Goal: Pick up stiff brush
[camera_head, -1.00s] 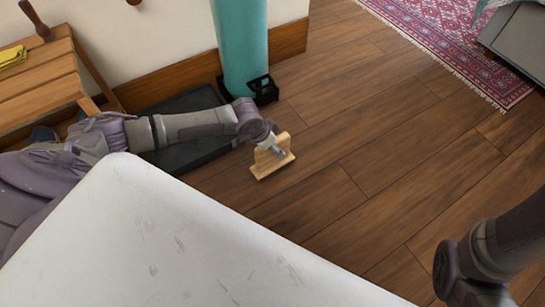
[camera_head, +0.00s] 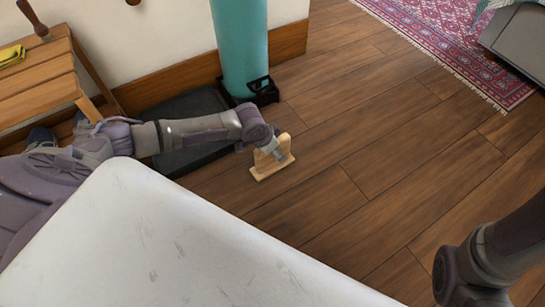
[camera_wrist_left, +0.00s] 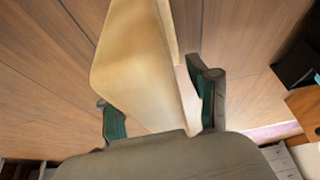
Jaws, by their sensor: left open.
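A pale wooden piece with a flat base and an upright part (camera_head: 271,167), which seems to be the stiff brush, sits on the plank floor in the head view. My left gripper (camera_head: 275,153) is at its upright part. In the left wrist view the pale wood (camera_wrist_left: 138,70) fills the space between the dark green finger pads of my left gripper (camera_wrist_left: 155,105). The jaws are open, one on each side of the wood. Any bristles are hidden. My right arm shows at the lower right of the head view, with its fingers out of sight.
A teal column (camera_head: 240,45) in a black stand (camera_head: 262,90) is behind the brush. A dark flat mat (camera_head: 190,105) lies under my left arm. A wooden bench (camera_head: 40,70) is at the left, a patterned rug (camera_head: 450,35) at the upper right. The floor between is clear.

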